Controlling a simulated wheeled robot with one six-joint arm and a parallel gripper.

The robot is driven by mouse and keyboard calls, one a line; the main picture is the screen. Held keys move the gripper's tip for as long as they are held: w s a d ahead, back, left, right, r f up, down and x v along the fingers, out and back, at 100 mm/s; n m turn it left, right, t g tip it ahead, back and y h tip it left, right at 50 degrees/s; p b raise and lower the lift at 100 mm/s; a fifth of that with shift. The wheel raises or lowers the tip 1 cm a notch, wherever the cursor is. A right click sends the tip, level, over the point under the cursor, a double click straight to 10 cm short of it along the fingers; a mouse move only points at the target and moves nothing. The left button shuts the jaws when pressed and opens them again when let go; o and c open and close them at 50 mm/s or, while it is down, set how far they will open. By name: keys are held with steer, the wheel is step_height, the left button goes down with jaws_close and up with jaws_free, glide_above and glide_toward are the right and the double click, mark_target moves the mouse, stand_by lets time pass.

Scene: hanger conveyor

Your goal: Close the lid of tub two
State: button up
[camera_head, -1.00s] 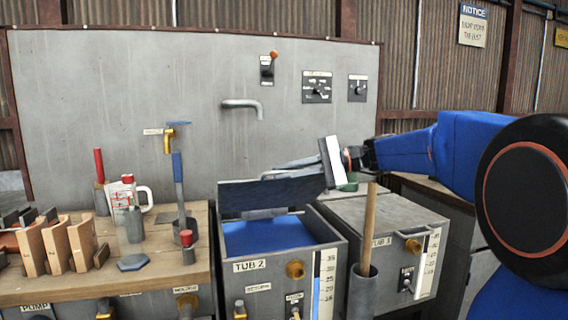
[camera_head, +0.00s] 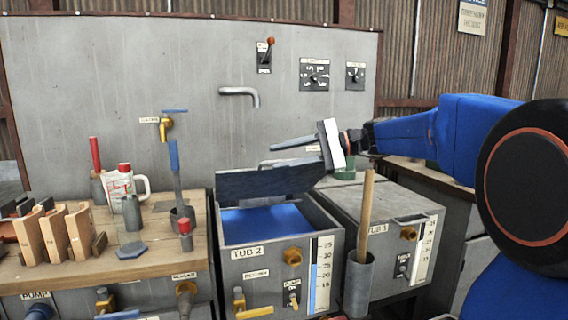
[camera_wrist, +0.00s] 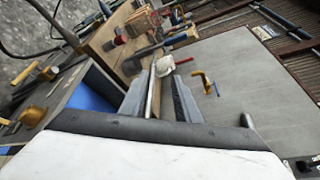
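Tub two is the grey box (camera_head: 265,262) labelled TUB 2, with blue inside. Its dark grey lid (camera_head: 270,183) stands raised at the rear of the opening, so the tub is open. My gripper (camera_head: 280,153) is above and behind the lid's right part, its fingers pointing left. In the wrist view the fingers (camera_wrist: 160,88) are apart, with a thin pale edge between them. I cannot tell whether that edge is the lid, or whether a finger touches the lid. The blue tub interior (camera_wrist: 93,92) shows left of the fingers.
A wooden handle (camera_head: 366,215) rises from a grey holder in front, between the tubs. A wooden bench (camera_head: 150,245) with a jug, tools and blocks lies left. A grey wall panel (camera_head: 120,75) with a tap is behind.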

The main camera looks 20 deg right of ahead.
step_height(320, 180, up, 8)
steer(key=shift+r, duration=0.1)
stand_by(0.4)
